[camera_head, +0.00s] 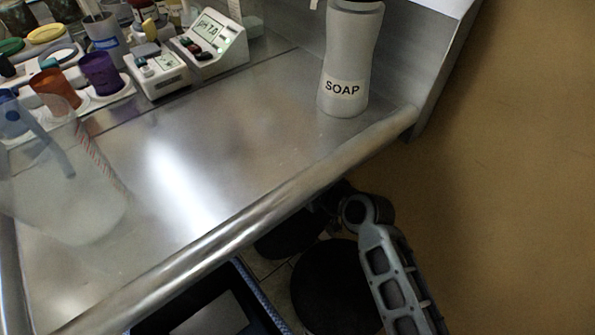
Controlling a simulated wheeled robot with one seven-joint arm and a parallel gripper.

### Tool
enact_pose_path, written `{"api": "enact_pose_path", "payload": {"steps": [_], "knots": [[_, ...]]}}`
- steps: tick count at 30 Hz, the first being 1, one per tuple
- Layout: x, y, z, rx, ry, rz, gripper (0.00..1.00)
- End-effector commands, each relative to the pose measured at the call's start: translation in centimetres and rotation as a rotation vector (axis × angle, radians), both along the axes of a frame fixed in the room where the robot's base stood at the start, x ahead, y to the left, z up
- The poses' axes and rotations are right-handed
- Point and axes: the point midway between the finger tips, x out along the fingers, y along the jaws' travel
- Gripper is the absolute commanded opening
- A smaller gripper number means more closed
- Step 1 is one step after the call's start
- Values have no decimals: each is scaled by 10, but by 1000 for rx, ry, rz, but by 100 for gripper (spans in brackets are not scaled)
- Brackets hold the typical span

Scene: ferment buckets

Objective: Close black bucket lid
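Two black round shapes, apparently bucket tops, show on the floor below the table's front edge. The nearer one (334,287) is larger and partly covered by my arm. The farther one (290,238) is partly cut off by the table edge. I cannot tell which is the task's bucket, or whether either lid is open or shut. My arm comes up from the bottom right and bends at a joint beside the table edge. Dark parts near its end (334,197) reach toward the table's underside. My gripper's fingers cannot be made out.
A metal table (230,140) with a rounded front rail fills the left. On it stand a soap bottle (345,60), a meter (215,45), cups and a translucent jug (65,185). A dark bin (215,305) stands below. The tan floor at right is clear.

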Motion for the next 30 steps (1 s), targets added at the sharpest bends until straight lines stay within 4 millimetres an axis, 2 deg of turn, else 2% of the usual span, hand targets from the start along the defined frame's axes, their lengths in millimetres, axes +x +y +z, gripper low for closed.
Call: {"api": "enact_pose_path", "payload": {"steps": [2, 24, 30], "knots": [[0, 0, 0, 0, 0, 0, 72], [0, 0, 0, 0, 0, 0, 1], [-1, 0, -1, 3, -3, 0, 0]]}}
